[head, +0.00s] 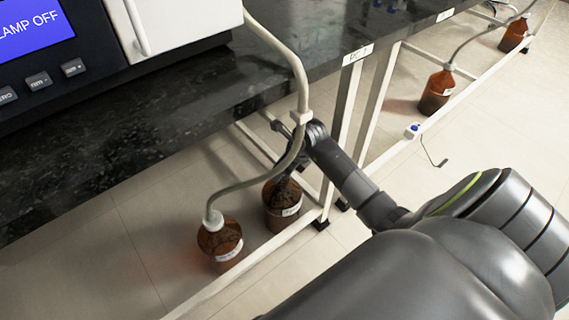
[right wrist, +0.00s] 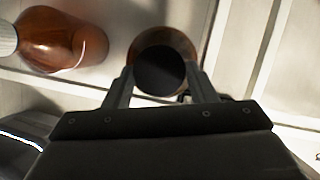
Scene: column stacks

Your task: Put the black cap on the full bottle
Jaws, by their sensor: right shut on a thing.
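The black cap (right wrist: 160,70) is between the fingertips of my right gripper (right wrist: 160,82), which is shut on it. In the right wrist view, the cap shows as a dark disc over a brown bottle (right wrist: 180,44), whose rim shows around it. Whether the cap rests on the bottle's neck or hangs above it I cannot tell. In the head view, this brown bottle with a white label (head: 283,212) stands on the floor under the bench, its top hidden by my arm. My left gripper is not in view.
A second brown bottle (head: 221,246) with a tube in its top stands just left; it also shows in the wrist view (right wrist: 75,40). A white bench rail (head: 250,262) runs in front. Two brown bottles (head: 437,92) (head: 513,36) stand farther right. A dark worktop (head: 180,125) overhangs.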

